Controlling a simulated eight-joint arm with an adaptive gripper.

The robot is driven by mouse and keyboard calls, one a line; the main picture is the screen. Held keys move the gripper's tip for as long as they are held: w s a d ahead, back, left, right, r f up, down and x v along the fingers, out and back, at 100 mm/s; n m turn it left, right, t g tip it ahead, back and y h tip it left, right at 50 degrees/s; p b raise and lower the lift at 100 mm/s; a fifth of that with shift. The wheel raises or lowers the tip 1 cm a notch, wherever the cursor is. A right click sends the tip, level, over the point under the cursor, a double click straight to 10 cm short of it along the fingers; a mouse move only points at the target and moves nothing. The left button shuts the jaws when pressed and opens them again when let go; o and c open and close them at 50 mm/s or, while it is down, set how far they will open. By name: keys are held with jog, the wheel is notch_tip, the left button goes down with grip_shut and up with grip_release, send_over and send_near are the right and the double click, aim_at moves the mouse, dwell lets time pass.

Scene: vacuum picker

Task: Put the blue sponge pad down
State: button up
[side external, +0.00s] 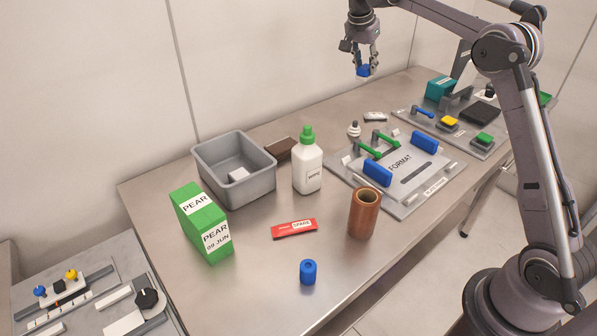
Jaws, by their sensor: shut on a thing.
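My gripper (364,66) is at the top of the side external view, raised well above the back of the steel table. It is shut on a small blue pad (363,71), which shows between and just below the fingertips. The fingers hide part of the pad. The pad hangs in the air, apart from the table and everything on it.
A format plate (433,201) with blue blocks and green levers lies right of centre. The front middle is partly clear.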

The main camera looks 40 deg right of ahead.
jog(key=s+a+r+n+t+y, duration=0.1)
jog(key=s+a+n, duration=0.2)
jog(key=a, duration=0.8)
jog(key=s+a+r+n+t, duration=0.1)
jog(key=s+a+n, duration=0.2)
jog(key=a, duration=0.8)
jog(key=s+a+r+n+t+y, duration=0.1)
jog(key=s+a+n, duration=0.2)
jog(key=a, duration=0.8)
jog(key=s+a+f+n+y, duration=0.25)
jog(key=s+a+n, duration=0.35)
jog(key=s+a, duration=0.9)
notch_tip(320, 180, down, 12)
jog(key=s+d, duration=0.1)
jog(key=shift+t, duration=0.3)
jog(key=s+a+f, duration=0.1)
jog(key=a+f, duration=0.1)
jog(key=a, duration=0.1)
jog(key=s+a+f, duration=0.1)
jog(key=a+f, duration=0.1)
jog(key=a, duration=0.2)
jog(key=s+a+f, duration=0.1)
jog(key=a+f, duration=0.1)
jog(key=a, duration=0.1)
jog(key=shift+s+a+f, duration=0.25)
jog(key=shift+a+f, duration=0.05)
jog(key=shift+a, duration=0.05)
jog(key=shift+f, duration=2)
jog(key=shift+f, duration=0.15)
jog(key=o, duration=0.9)
